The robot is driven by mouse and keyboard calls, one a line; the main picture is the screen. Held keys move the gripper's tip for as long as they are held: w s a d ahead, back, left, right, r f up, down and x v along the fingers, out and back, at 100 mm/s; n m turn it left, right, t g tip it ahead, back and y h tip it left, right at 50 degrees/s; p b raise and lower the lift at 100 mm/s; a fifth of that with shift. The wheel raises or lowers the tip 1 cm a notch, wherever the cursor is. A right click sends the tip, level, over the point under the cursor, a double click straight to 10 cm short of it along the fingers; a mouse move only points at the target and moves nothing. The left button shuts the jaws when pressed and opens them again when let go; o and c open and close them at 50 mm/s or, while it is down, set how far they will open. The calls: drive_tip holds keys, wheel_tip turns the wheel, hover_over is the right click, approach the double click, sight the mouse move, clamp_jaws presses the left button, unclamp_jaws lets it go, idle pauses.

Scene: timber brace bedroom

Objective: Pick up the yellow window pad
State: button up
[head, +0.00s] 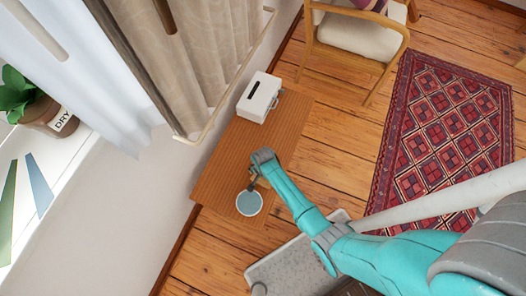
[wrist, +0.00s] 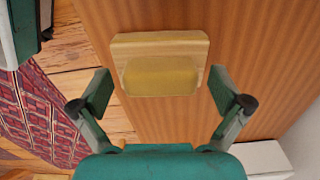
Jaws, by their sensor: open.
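The yellow window pad (wrist: 160,77) shows in the middle of the wrist view as a pale wooden-looking back with a translucent yellow block on it. It is over the brown wooden table (wrist: 258,62). My gripper (wrist: 160,84) is open, with one finger on each side of the pad and a visible gap to both. I cannot tell whether the fingers are down at the pad's height. In the head view my gripper (head: 256,181) is over the table, beside a pale blue round dish. The pad is mostly hidden there by my arm.
The pale blue dish (head: 249,203) lies near the table's front end. A white box with a dark slot (head: 259,97) stands at its far end. A curtain and wall run along the left. A red patterned rug (head: 440,140) and a chair (head: 357,38) are to the right.

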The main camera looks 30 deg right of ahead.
drive_tip(key=c, duration=1.3)
drive_tip(key=shift+o, duration=0.2)
drive_tip(key=shift+r, duration=0.1)
wheel_tip(320, 180, up, 10)
drive_tip(key=shift+f, duration=0.1)
